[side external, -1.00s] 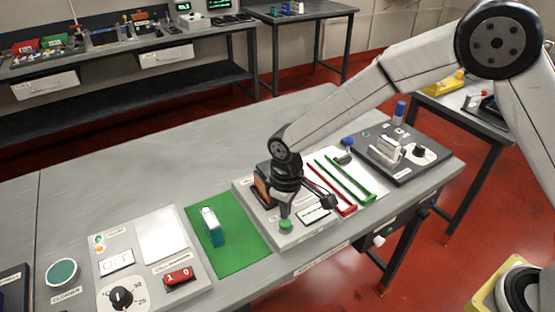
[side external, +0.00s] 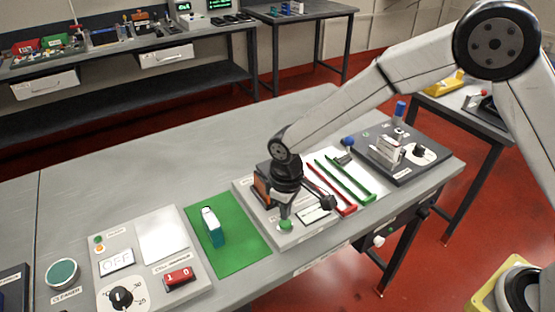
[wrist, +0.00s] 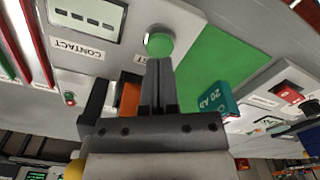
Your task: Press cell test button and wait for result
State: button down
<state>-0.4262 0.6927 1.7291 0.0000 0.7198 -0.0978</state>
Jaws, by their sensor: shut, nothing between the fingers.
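The green test button (side external: 286,225) sits at the front of the grey tester panel (side external: 318,238). It also shows in the wrist view (wrist: 160,41), just beyond my fingertips. My gripper (side external: 285,217) is shut and empty, pointing down at the button; in the wrist view its closed fingers (wrist: 158,62) end at the button's edge. I cannot tell whether they touch or press it. The tester display (side external: 314,215) is right of the button; in the wrist view it (wrist: 88,14) shows dashes. An orange block (side external: 262,190) is partly hidden behind my gripper.
A teal cell (side external: 212,226) marked 20 Ah stands on the green mat (side external: 238,257). Red (side external: 333,193) and green (side external: 346,179) rails lie right of the tester. A cell warmer panel (side external: 140,245) with a dial and red switch is at the left. The table's back is clear.

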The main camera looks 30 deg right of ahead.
aim_at(288, 222)
jog(key=shift+f, duration=1.3)
dwell(0.6)
jog(key=shift+r, duration=3)
jog(key=shift+d+r, duration=0.1)
jog(key=shift+d, duration=0.2)
jog(key=s+d+r+m+t, duration=0.2)
jog(key=s+d+m, duration=0.4)
jog(key=s+d, duration=0.9)
jog(key=d, duration=0.4)
jog(key=shift+r+t, duration=0.3)
jog(key=shift+r, duration=0.1)
